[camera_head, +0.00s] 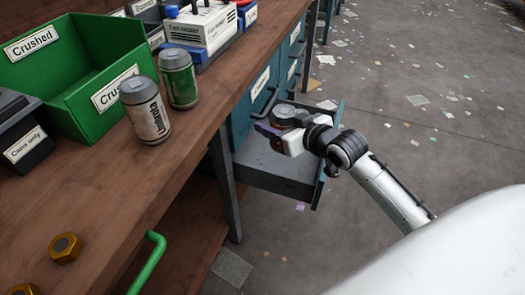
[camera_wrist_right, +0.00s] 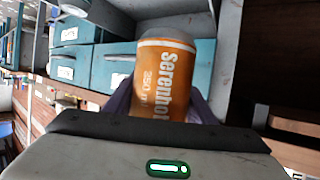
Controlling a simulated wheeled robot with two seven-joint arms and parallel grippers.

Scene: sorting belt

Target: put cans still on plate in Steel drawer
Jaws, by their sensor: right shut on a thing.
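My right gripper (camera_head: 278,128) is shut on an orange can (camera_wrist_right: 165,78) with white lettering. The can's round top (camera_head: 284,114) shows in the head view, between the fingers. The gripper and can are over the open drawer (camera_head: 262,165), which is pulled out from the bench; its visible floor looks bare. I cannot read a Steel label on it. A white can (camera_head: 147,118) and a green can (camera_head: 179,82) stand upright on the bench top, beside the green bin. No plate is clearly visible. My left gripper is out of view.
A white device (camera_head: 201,30) is at the back. Brass nuts (camera_head: 65,247) lie in front. Scraps litter the floor.

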